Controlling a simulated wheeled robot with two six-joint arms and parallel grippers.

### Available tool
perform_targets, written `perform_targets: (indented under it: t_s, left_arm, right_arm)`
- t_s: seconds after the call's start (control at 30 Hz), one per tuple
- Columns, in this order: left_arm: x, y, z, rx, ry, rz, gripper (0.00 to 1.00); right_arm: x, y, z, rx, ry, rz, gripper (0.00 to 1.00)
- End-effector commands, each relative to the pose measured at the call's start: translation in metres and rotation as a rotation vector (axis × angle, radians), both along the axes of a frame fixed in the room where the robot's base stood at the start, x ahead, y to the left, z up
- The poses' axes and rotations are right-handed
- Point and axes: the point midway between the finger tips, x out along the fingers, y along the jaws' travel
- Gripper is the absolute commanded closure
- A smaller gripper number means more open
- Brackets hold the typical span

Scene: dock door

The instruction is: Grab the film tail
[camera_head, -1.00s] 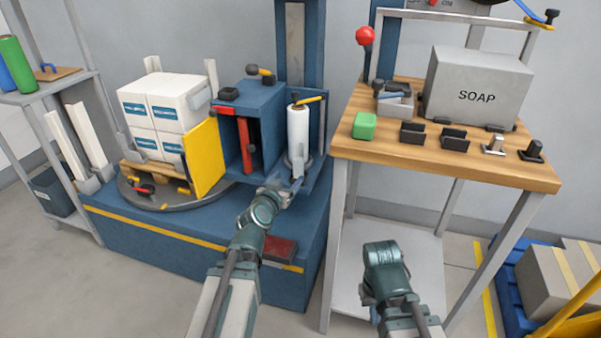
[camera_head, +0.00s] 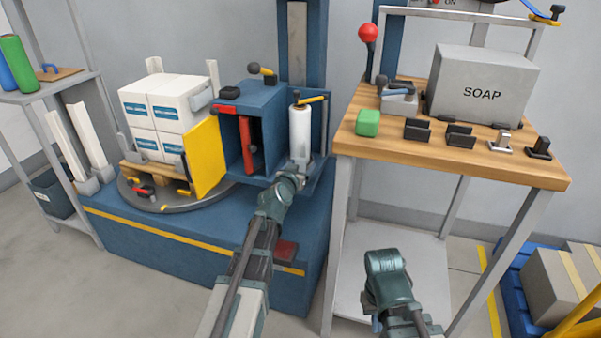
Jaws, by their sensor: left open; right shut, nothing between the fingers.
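The white film roll (camera_head: 299,128) stands upright in the blue carriage of the wrapping machine, under a yellow-and-black lever. My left gripper (camera_head: 299,168) is open at the foot of the roll, in front of it. The fingers are small and partly overlap the roll's lower end, and I cannot tell whether they touch it.
White boxes (camera_head: 165,115) stand on a pallet on the turntable (camera_head: 155,200), left of an open yellow door (camera_head: 206,158). The workbench (camera_head: 455,165) with a green block (camera_head: 368,122) and SOAP carton (camera_head: 482,85) stands close right of the carriage.

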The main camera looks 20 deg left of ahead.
Motion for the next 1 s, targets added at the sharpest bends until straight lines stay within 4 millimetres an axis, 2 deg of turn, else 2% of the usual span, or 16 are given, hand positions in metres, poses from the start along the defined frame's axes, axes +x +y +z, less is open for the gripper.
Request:
perform_targets:
  t_s: [0.03, 0.1, 0.37, 0.77, 0.8, 1.0]
  left_arm:
    - [0.012, 0.000, -0.004, 0.001, 0.000, -0.001, 0.25]
    - [0.020, -0.001, -0.005, 0.000, 0.000, -0.001, 0.25]
    - [0.022, -0.001, -0.004, 0.000, 0.000, 0.000, 0.25]
    - [0.021, -0.001, -0.004, 0.000, 0.000, 0.000, 0.97]
    - [0.021, -0.001, -0.004, 0.000, 0.000, 0.000, 1.00]
    - [0.021, -0.001, -0.004, 0.000, 0.000, 0.000, 1.00]
  right_arm:
    - [0.000, 0.000, -0.004, 0.000, 0.000, -0.001, 1.00]
    - [0.000, 0.000, -0.005, 0.000, 0.000, -0.001, 1.00]
    - [0.000, 0.000, -0.004, 0.000, 0.000, -0.001, 1.00]
    - [0.000, 0.000, -0.004, 0.000, 0.000, -0.001, 1.00]
    - [0.000, 0.000, -0.004, 0.000, 0.000, -0.001, 1.00]
    - [0.000, 0.000, -0.004, 0.000, 0.000, -0.001, 1.00]
